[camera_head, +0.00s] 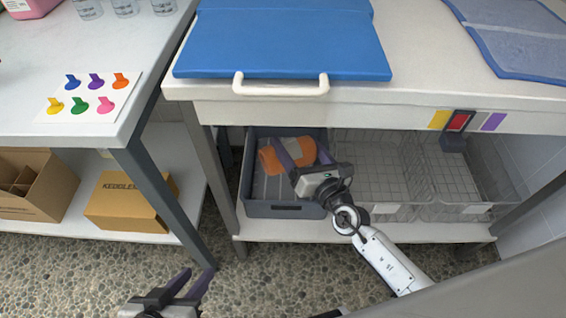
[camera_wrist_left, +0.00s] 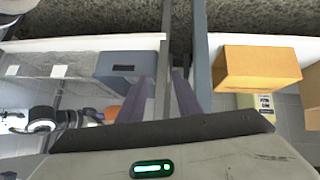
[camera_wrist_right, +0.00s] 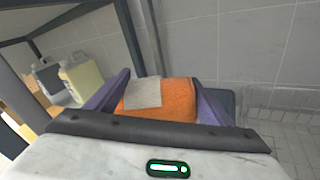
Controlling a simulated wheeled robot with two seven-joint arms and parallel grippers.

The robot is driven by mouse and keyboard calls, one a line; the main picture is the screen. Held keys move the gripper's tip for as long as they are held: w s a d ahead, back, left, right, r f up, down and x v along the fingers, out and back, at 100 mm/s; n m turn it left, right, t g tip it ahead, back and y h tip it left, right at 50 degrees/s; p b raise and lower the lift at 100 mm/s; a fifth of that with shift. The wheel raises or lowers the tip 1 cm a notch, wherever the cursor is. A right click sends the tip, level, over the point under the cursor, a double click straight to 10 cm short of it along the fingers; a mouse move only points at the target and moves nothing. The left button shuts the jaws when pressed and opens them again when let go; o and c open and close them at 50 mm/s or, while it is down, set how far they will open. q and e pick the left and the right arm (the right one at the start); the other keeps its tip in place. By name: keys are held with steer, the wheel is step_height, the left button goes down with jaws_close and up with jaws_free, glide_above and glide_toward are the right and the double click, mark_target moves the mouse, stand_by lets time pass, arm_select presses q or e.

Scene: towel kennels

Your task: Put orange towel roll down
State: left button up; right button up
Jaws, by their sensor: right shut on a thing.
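The orange towel roll (camera_head: 268,160) has a pale grey band around it and shows inside the outline of the grey bin (camera_head: 285,210) on the lower shelf. My right gripper (camera_head: 300,158) is shut on the roll, its purple fingers on either side. In the right wrist view the roll (camera_wrist_right: 178,100) fills the space between the fingers. I cannot tell whether it touches the bin's bottom. My left gripper (camera_head: 188,285) is empty and open, low in front of the shelves; the left wrist view shows a gap between its fingers (camera_wrist_left: 165,85).
Wire baskets (camera_head: 380,170) stand right of the bin. Cardboard boxes (camera_head: 130,205) sit on the left shelf, beyond a grey table leg (camera_head: 165,185). Colored tags (camera_head: 494,121) line the table edge.

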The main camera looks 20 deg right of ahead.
mark_target(295, 160)
steer(key=f+b, duration=0.2)
steer(key=shift+w+a+f, duration=0.15)
steer(key=shift+w+f, duration=0.25)
step_height(295, 160, down, 3)
steer(key=b, duration=0.3)
steer(key=shift+s+r, duration=0.1)
steer(key=shift+f+b, duration=0.35)
steer(key=shift+f, duration=0.15)
step_height(295, 160, down, 4)
steer(key=b, duration=0.3)
steer(key=shift+r+b, duration=0.2)
steer(key=shift+b, duration=0.15)
arm_select(q)
steer(key=w+d+r+h, duration=0.2)
steer(key=d+h, duration=0.1)
steer(key=d, duration=0.2)
steer(key=shift+r+m+t, duration=0.3)
steer(key=shift+r+t, duration=0.1)
steer(key=shift+d, duration=0.15)
arm_select(e)
steer(key=shift+f, duration=0.3)
